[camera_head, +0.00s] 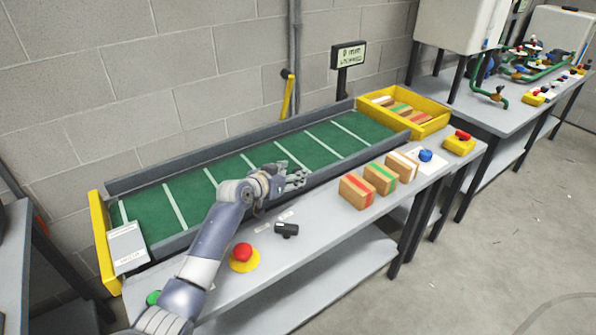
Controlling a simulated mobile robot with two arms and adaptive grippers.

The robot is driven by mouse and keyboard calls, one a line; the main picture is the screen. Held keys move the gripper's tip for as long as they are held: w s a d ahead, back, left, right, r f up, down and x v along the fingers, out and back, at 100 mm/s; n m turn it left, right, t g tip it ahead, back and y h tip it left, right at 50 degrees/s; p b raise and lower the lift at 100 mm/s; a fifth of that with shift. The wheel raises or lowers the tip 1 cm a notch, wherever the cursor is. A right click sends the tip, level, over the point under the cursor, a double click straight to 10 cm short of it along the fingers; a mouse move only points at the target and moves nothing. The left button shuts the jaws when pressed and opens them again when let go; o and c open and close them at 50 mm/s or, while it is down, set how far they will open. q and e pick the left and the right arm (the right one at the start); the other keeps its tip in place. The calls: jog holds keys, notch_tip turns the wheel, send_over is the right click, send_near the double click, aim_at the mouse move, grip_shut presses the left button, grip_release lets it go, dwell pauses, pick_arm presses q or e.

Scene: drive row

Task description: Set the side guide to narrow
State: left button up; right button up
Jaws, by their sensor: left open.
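The green belt conveyor (232,183) with white cross lines runs along the wall, with grey rails along its long sides. I cannot tell for sure which part sets the side guide. A black switch-like knob (286,230) sits on the bench front beside small white labels (262,227). A yellow lever (287,97) with a dark top stands behind the far rail. My left gripper (298,179) is open and empty above the conveyor's near edge, behind the black knob and apart from it. My arm hides part of the near rail. My right gripper is out of view.
A red button on a yellow base (243,256) and a green button (153,298) are near my arm. Three striped boxes (380,178) stand right of the knob. A yellow crate (436,124) holds several boxes. A small display (348,56) stands behind.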

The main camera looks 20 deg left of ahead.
aim_at(298, 170)
pick_arm(q)
jog(key=x, duration=0.3)
jog(key=shift+w+d, duration=0.15)
jog(key=shift+w, duration=0.15)
jog(key=shift+w+f, duration=0.15)
jog(key=shift+w, duration=0.2)
jog(key=c, duration=1.1)
grip_shut()
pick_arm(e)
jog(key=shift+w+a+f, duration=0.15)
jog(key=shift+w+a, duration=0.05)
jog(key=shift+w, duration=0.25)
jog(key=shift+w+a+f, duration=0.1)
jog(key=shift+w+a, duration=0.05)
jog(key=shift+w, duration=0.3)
